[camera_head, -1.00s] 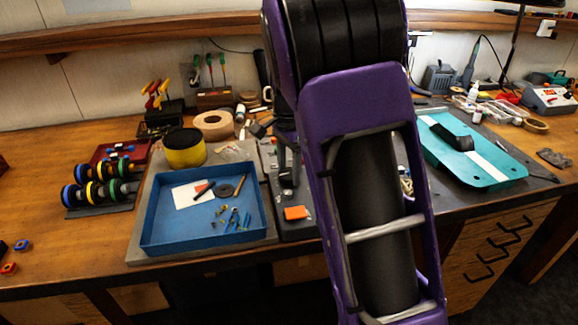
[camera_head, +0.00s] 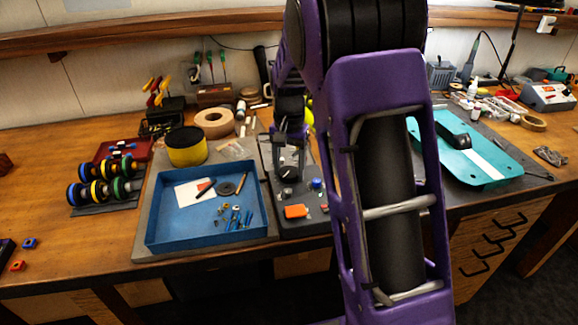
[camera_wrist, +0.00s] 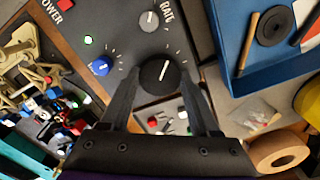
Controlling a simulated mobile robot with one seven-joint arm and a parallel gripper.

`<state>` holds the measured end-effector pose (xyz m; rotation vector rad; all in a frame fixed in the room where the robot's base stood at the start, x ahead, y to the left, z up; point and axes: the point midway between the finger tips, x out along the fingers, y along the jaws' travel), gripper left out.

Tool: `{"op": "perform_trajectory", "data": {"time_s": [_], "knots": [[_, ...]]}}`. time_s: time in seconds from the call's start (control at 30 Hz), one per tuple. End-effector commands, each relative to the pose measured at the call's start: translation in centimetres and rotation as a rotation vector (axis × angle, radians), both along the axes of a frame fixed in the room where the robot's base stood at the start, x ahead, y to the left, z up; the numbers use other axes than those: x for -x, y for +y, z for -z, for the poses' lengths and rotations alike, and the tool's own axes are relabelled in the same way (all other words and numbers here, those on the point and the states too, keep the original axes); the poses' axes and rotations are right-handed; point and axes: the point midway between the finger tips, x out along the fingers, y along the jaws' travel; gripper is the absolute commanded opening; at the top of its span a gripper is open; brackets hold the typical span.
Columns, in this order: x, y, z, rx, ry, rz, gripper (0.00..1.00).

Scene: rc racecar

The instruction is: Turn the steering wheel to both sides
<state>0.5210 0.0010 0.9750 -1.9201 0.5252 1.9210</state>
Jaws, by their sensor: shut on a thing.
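The wheel is a large black knob (camera_wrist: 160,76) with a white pointer line, on a grey control panel (camera_wrist: 100,22). In the wrist view the line is almost upright, leaning slightly right. My gripper (camera_wrist: 160,80) is shut on the knob, one finger on each side. In the head view my gripper (camera_head: 288,168) is over the panel (camera_head: 305,223), just right of the blue tray, and the knob is mostly hidden beneath it.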

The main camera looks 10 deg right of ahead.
Motion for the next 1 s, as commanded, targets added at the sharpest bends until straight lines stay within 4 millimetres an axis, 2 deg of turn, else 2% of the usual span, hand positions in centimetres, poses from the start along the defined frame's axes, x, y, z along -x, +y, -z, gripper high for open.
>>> {"op": "perform_trajectory", "data": {"time_s": [0.5,0.53,0.6,0.67,0.7,1.0], "knots": [[-0.04,-0.03,-0.02,0.001,-0.002,-0.018,0.07],[-0.04,-0.03,-0.02,0.001,-0.002,-0.018,0.68],[-0.04,-0.03,-0.02,0.001,-0.002,-0.018,0.8],[-0.03,-0.03,-0.02,0.001,-0.001,-0.017,0.91],[-0.03,-0.02,-0.02,0.001,-0.001,-0.017,0.93],[-0.03,-0.01,-0.21,0.0,-0.001,-0.017,0.93]]}}
